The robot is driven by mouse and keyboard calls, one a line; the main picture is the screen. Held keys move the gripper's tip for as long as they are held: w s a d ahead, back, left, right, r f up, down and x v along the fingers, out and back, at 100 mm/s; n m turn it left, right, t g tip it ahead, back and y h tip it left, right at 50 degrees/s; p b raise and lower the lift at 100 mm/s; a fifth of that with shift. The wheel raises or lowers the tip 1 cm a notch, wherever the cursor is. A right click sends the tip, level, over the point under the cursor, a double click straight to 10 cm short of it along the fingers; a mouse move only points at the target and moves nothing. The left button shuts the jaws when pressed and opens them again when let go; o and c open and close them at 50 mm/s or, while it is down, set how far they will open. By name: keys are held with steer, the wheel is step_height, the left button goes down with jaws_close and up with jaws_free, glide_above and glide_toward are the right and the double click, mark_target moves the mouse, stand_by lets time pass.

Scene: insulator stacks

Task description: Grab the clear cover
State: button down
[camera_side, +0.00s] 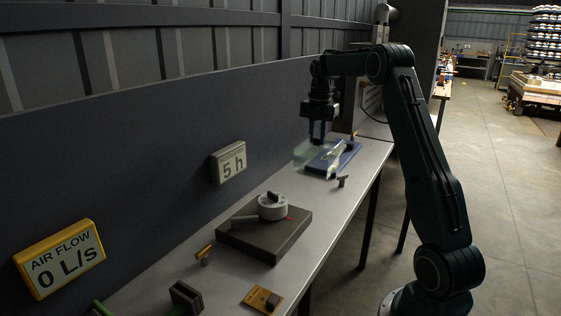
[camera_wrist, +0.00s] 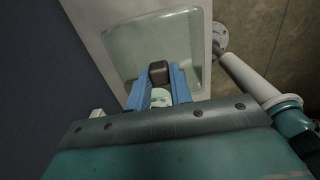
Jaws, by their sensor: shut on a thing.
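The clear cover (camera_side: 303,153) is a see-through, greenish box at the far end of the bench, overlapping the left side of a blue base (camera_side: 322,170) in the side view. My gripper (camera_side: 318,138) points down above the cover. In the wrist view the cover (camera_wrist: 130,45) is a rounded, pale green shell with a dark brown knob (camera_wrist: 159,67) on it. The blue fingers of my gripper (camera_wrist: 162,76) are shut on that knob, one on each side. I cannot tell whether the cover touches the bench or hangs just above it.
A brown block with a round grey dial (camera_side: 272,207) sits mid-bench. Small parts, including a yellow plate (camera_side: 262,300), lie nearer. A "5 h" sign (camera_side: 228,163) and a yellow "AIR FLOW 0 L/s" sign (camera_side: 61,259) stand along the dark wall. Open floor lies right of the bench.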

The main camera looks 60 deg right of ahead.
step_height(320, 180, up, 8)
steer(key=shift+r, duration=0.2)
steer(key=shift+a, duration=0.1)
stand_by(0.7)
